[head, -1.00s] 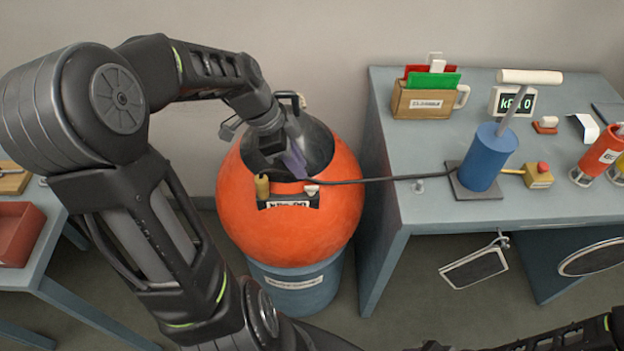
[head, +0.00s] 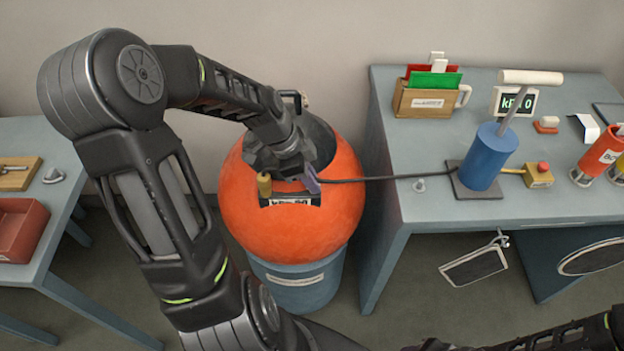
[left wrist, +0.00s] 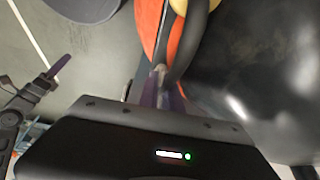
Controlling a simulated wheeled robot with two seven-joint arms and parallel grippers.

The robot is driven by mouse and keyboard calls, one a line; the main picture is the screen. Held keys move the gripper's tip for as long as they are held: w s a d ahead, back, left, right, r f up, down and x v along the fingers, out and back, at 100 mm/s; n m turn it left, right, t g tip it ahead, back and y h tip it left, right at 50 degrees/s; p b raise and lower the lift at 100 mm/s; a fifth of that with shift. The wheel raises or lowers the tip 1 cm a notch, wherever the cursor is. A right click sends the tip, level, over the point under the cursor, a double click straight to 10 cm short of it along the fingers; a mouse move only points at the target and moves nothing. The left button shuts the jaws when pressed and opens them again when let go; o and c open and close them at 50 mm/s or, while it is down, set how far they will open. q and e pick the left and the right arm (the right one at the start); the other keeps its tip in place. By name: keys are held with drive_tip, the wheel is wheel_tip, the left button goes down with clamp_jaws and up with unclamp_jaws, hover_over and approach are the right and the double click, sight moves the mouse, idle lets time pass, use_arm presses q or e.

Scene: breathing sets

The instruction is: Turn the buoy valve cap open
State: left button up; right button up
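The orange buoy (head: 290,222) sits on a blue-grey drum (head: 300,285) in the head view, with a dark top. A yellow upright fitting (head: 264,185) stands on its front, above a black and white label (head: 290,200). My left gripper (head: 312,184) is over the front of the buoy, its purple fingers at the end of the black hose (head: 370,179). In the left wrist view the fingers (left wrist: 163,92) are close to a small pale piece (left wrist: 159,70) beside the hose; whether they grip it is unclear. The pale valve piece is hidden in the head view.
The table (head: 420,235) at right bears a blue pump (head: 488,157), a wooden card box (head: 425,100), a display (head: 514,102) and orange cylinders (head: 598,154). A left table (head: 95,165) holds a red tray (head: 18,232). My right gripper (left wrist: 50,75) shows at left in the left wrist view.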

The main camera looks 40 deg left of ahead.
use_arm(q)
clamp_jaws()
drive_tip(key=shift+n+b, duration=0.35)
drive_tip(key=shift+n, duration=0.05)
drive_tip(key=shift+f+n+t+y+b, duration=0.1)
drive_tip(key=shift+n+t+y+b, duration=0.25)
drive_tip(key=shift+n+b, duration=0.4)
drive_tip(key=n+b, duration=0.1)
drive_tip(key=n, duration=0.1)
drive_tip(key=n+t+y+b, duration=0.1)
drive_tip(key=n, duration=0.1)
drive_tip(key=shift+n+y, duration=0.25)
drive_tip(key=n+y+b, duration=0.1)
drive_tip(key=n+b, duration=0.2)
drive_tip(key=b, duration=0.1)
drive_tip(key=n+y+b, duration=0.1)
drive_tip(key=n+b, duration=0.2)
drive_tip(key=b, duration=0.2)
drive_tip(key=n+y+b, duration=0.1)
drive_tip(key=n+b, duration=0.2)
drive_tip(key=b, duration=0.1)
drive_tip(key=shift+d+f+n+g+y+b, duration=0.15)
drive_tip(key=shift+n+g+y+b, duration=0.15)
drive_tip(key=shift+y+b, duration=0.1)
drive_tip(key=shift+r+n+b, duration=0.2)
drive_tip(key=shift+n+b, duration=0.5)
drive_tip(key=shift+b, duration=0.05)
drive_tip(key=shift+y, duration=0.3)
